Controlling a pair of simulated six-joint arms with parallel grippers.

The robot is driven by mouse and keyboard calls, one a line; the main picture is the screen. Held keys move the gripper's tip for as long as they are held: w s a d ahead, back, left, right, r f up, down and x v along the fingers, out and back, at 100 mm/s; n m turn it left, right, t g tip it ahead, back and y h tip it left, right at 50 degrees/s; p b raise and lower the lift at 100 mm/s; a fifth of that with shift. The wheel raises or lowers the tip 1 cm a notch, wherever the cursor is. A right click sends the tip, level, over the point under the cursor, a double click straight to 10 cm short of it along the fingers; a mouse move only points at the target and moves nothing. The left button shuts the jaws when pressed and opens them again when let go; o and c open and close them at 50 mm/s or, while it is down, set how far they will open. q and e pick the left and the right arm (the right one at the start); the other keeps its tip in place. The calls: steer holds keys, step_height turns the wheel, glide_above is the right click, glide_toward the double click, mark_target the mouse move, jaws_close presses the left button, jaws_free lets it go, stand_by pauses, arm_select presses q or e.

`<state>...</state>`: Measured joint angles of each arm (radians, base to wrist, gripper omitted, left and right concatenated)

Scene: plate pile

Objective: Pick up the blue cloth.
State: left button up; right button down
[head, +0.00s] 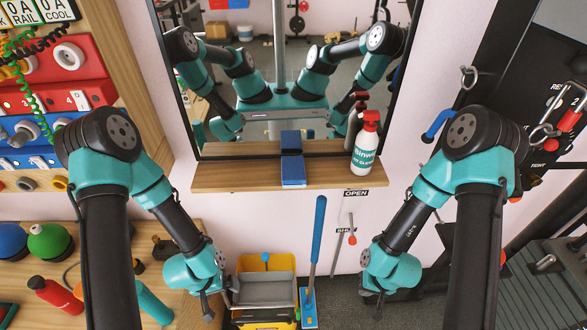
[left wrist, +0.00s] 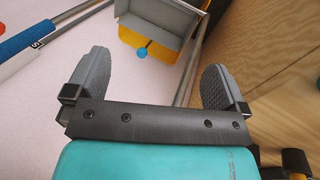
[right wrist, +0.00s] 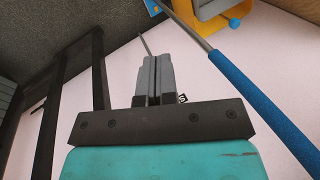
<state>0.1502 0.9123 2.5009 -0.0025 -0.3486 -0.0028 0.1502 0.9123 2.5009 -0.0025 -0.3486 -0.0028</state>
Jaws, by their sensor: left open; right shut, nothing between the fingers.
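The blue cloth (head: 293,173) lies folded on the wooden shelf (head: 225,178) below the mirror, near the shelf's middle. Its reflection shows in the mirror just above it. My left gripper (head: 207,303) hangs below and to the left of the shelf. In the left wrist view its fingers (left wrist: 156,82) are spread, with nothing between them. My right gripper (head: 378,305) hangs below and to the right of the shelf. In the right wrist view its fingers (right wrist: 153,78) are together and hold nothing. Neither gripper touches the cloth, and neither wrist view shows the cloth.
A white spray bottle (head: 366,145) with a red head stands at the shelf's right end. The mirror (head: 340,75) rises behind the shelf. A yellow and grey bucket (head: 265,290) and a blue-handled mop (head: 318,230) are below. Wall panels with knobs and hooks flank both sides.

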steer(key=c, duration=1.9)
jaws_free()
steer(key=o, duration=1.9)
